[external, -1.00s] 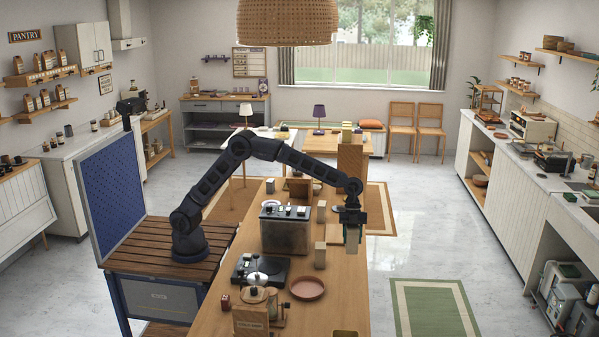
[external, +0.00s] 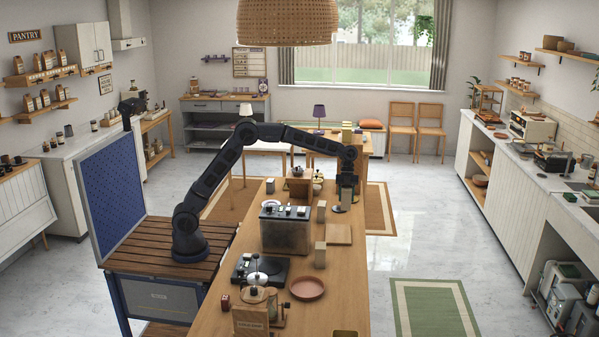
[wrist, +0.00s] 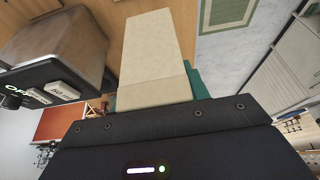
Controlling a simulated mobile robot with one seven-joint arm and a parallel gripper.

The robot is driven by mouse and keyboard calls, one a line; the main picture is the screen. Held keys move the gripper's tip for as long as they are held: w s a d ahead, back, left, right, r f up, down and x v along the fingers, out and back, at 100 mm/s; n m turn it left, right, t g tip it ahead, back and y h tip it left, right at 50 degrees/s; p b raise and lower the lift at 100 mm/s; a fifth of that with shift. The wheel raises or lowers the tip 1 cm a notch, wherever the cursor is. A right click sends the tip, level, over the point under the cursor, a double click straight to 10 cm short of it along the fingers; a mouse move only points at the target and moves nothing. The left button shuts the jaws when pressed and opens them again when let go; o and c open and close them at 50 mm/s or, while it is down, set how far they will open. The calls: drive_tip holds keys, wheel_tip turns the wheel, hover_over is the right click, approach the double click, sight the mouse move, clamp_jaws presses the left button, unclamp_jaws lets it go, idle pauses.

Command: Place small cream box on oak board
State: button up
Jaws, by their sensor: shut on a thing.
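A small cream box (wrist: 155,50) is held in my gripper. In the wrist view its pale face and a slightly darker lower part stick out past the teal fingers. My gripper (external: 346,197) hangs over the far right part of the wooden counter in the external view, and I cannot clearly make out the box there. A flat oak board (external: 338,235) lies on the counter, nearer the camera than my gripper. Its visible top is bare.
A grey appliance (external: 286,232) stands left of the board. Similar cream blocks stand upright nearby, one in front of the board (external: 320,254) and one behind it (external: 321,211). A reddish round dish (external: 307,288) and a dark scale-like device (external: 261,269) are nearer the camera.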

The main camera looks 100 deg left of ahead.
hover_over(338, 234)
wheel_tip(338, 234, down, 20)
drive_tip(key=shift+a+r, duration=0.15)
drive_tip(key=shift+r, duration=0.1)
idle(0.4)
drive_tip(key=shift+f, duration=0.1)
drive_tip(key=o, duration=1.1)
